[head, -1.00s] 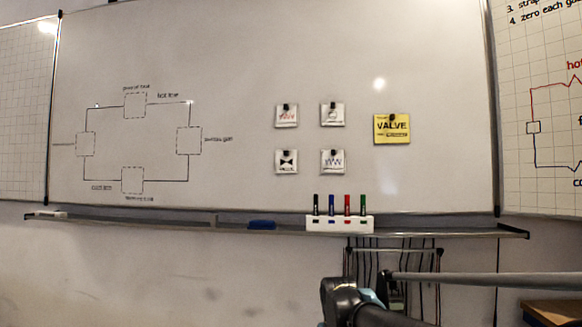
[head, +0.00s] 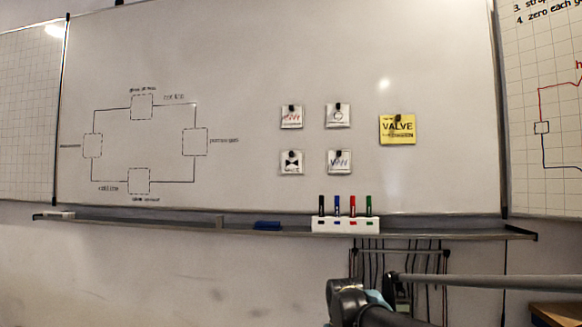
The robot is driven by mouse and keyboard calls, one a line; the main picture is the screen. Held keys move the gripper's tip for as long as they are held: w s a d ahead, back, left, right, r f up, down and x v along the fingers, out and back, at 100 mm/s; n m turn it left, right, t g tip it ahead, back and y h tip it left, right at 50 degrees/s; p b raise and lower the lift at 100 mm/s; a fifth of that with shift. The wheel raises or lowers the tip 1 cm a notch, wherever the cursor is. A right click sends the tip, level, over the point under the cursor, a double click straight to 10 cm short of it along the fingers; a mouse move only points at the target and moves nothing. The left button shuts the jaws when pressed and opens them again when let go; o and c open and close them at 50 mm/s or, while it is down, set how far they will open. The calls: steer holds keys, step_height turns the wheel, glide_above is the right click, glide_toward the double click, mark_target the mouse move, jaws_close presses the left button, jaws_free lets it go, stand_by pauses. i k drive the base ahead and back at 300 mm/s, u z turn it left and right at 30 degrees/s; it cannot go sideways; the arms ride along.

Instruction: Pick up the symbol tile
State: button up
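Several small white symbol tiles hang on the whiteboard (head: 240,60), each with a dark magnet or clip at its top. The upper left tile (head: 291,118) has red marks. The upper right tile (head: 338,117) has a round outline. The lower left tile (head: 291,163) has a black bow-tie shape. The lower right tile (head: 339,162) has a zigzag mark. A yellow note (head: 397,130) reading "VALVE" hangs to their right. Part of my arm shows at the bottom right, below the board; my gripper is not in view.
A loop diagram (head: 143,144) with dashed boxes is drawn on the board's left. A tray ledge (head: 180,223) runs under the board. It carries a white holder (head: 346,225) with several markers and a blue eraser (head: 267,225). Dark cables hang below it.

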mark_target(292, 162)
steer(key=z, duration=2.9)
steer(key=k, duration=2.1)
steer(key=u, duration=1.8)
